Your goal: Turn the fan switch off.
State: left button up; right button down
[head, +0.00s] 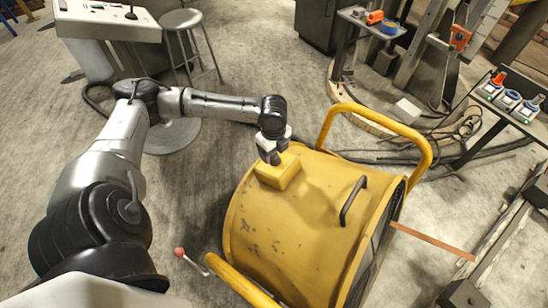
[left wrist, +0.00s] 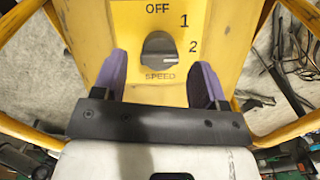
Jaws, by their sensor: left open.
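The yellow drum fan (head: 300,225) stands on the floor in the head view. Its yellow switch box (head: 280,172) sits on top of the drum. In the left wrist view the box face carries a dark grey rotary knob (left wrist: 159,48) marked OFF above, 1 at upper right, 2 at right and SPEED below. The knob's grip bar lies roughly level across, in line with the 2 side. My left gripper (head: 272,153) is at the box; its two purple-padded fingers (left wrist: 159,80) are apart, left and right of the knob, not touching it. My right gripper is not in view.
Yellow tube handles (head: 375,112) frame the fan, with a black grip (head: 353,200) on the drum. A metal stool (head: 183,22) and control console (head: 108,22) stand at back left. Cables (head: 455,125) lie on the floor at right, near a small bench (head: 525,122).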

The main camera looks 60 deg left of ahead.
aim_at(274, 158)
pick_arm(q)
jog(key=shift+f+b, duration=0.35)
jog(key=shift+f, duration=0.9)
jog(key=shift+c, duration=0.2)
